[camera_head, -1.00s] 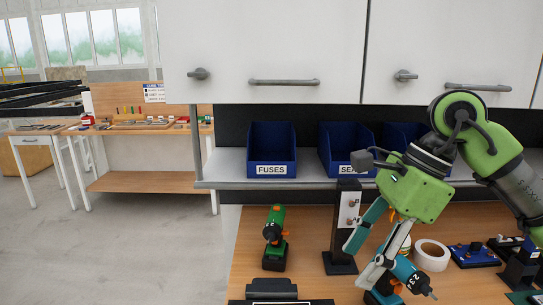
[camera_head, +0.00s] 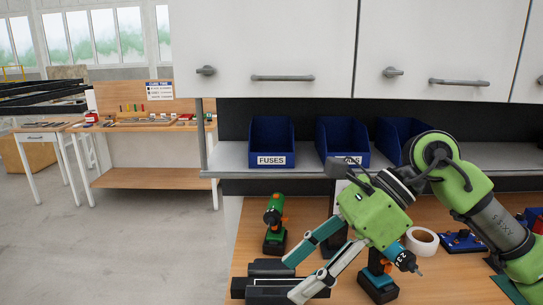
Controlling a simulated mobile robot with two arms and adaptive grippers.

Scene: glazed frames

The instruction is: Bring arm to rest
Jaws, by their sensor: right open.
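My right gripper (camera_head: 289,281) comes in from the right, angled down and to the left. Its fingers are spread apart with nothing seen between them. They overlap a dark block-like object (camera_head: 262,270) at the workbench's front edge; I cannot tell whether they touch it. The green arm passes over the bench and in front of the rightmost blue bin. My left gripper is not in view.
On the wooden bench (camera_head: 241,243) stand a green drill (camera_head: 274,215), a teal drill (camera_head: 377,284) close beside the gripper, and a white tape roll (camera_head: 423,246). Blue bins, one labelled FUSES (camera_head: 271,133), sit on the shelf above. Open floor (camera_head: 140,250) lies left.

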